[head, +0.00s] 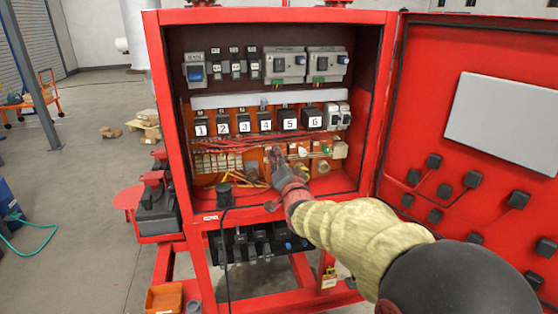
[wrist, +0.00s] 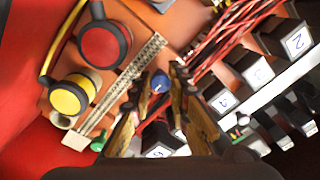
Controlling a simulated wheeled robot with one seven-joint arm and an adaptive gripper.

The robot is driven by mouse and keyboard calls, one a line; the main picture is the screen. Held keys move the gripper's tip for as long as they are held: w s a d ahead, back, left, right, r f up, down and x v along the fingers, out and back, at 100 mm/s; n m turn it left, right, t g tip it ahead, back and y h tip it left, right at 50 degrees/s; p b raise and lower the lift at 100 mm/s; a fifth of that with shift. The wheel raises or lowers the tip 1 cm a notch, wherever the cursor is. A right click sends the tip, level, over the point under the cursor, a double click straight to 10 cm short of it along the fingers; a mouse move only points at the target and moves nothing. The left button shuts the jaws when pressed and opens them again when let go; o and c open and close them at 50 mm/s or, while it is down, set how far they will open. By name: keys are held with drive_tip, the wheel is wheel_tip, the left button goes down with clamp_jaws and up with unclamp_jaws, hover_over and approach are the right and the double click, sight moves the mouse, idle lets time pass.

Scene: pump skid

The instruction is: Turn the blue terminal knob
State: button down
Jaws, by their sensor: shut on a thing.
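The blue terminal knob (wrist: 159,83) is small and round and shows between my fingertips in the wrist view. My gripper (wrist: 157,76) is shut on it, one finger on each side. In the head view my gripper (head: 273,158) reaches into the open red cabinet, near the terminal row below the numbered switches. The knob is hidden behind my fingers there.
A red (wrist: 104,44) and a yellow round button (wrist: 72,95) lie beside a pale terminal strip (wrist: 135,75) in the wrist view. Red wires (head: 235,141) run above my gripper. Numbered black switches (head: 265,124) line the cabinet. The open door (head: 470,190) stands at right.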

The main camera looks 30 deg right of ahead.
idle(0.3)
drive_tip(key=c, duration=1.8)
unclamp_jaws()
drive_tip(key=shift+o, duration=0.7)
drive_tip(key=v, duration=1.2)
